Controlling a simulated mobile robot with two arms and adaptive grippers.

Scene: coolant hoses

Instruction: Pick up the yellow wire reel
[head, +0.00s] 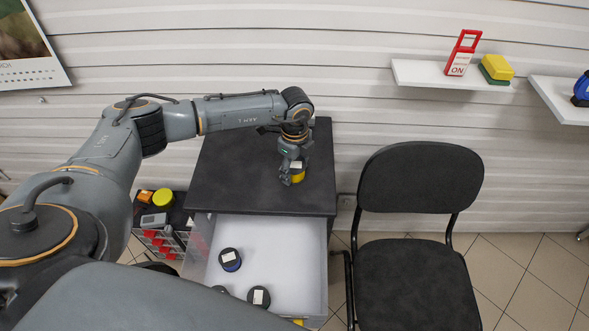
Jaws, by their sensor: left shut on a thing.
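The yellow wire reel (298,177) is at the right part of the black cabinet top, with its yellow side showing below the fingers. My left gripper (292,172) points down over it and is shut on it. The fingers hide much of the reel, and I cannot tell whether it touches the cabinet top or is slightly above it. My right gripper is not in view.
A black chair (415,280) stands to the right. A low rack (165,222) with small items is at left.

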